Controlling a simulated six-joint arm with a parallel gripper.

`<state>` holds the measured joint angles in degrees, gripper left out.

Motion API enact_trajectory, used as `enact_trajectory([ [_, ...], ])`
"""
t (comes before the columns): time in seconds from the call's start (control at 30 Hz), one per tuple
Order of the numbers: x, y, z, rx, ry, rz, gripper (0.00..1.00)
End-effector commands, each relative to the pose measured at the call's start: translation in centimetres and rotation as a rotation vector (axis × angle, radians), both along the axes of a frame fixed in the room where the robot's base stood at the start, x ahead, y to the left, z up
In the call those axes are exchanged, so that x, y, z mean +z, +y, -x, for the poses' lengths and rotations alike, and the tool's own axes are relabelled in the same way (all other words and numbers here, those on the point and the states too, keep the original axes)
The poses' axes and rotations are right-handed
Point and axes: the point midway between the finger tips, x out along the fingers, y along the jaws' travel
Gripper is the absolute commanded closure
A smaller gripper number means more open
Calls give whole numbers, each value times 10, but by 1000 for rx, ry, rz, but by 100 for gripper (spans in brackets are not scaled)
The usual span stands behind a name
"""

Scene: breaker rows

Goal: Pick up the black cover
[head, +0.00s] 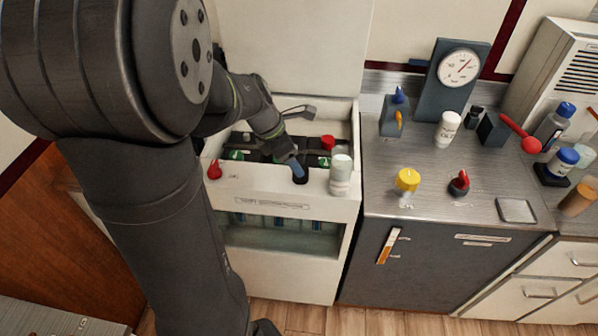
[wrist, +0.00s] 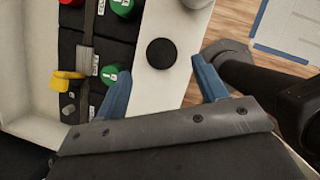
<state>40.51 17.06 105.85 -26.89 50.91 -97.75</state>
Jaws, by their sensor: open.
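The black cover (head: 301,175) stands on the white front ledge of the breaker box, between a red knob and a white bottle. In the wrist view it shows as a round black top (wrist: 161,52). My gripper (head: 296,164) is over the ledge, right at the cover in the head view. In the wrist view its two blue fingers (wrist: 160,72) are apart, one on each side of the cover in the picture, with nothing held. I cannot tell how far the fingertips are above the ledge.
Breakers with red (head: 327,142) and green buttons (wrist: 116,76) sit behind the ledge, with a yellow lever (wrist: 66,80). The white bottle (head: 341,174) stands close right of the cover; the red knob (head: 214,171) is left. The grey counter (head: 430,165) holds several items.

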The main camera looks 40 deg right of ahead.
Motion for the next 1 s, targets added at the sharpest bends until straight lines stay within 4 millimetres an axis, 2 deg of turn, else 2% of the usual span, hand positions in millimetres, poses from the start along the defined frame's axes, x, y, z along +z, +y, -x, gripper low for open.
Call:
enact_trajectory([
  [0.17,-11,-4,2,-1,0,-1,35],
  [0.43,-47,-15,8,-2,1,-2,35],
  [0.77,-54,-19,8,-1,-2,-1,35],
  [0.8,-54,-18,8,-1,-2,-1,36],
  [1.0,-54,-18,8,-1,-2,-1,76],
])
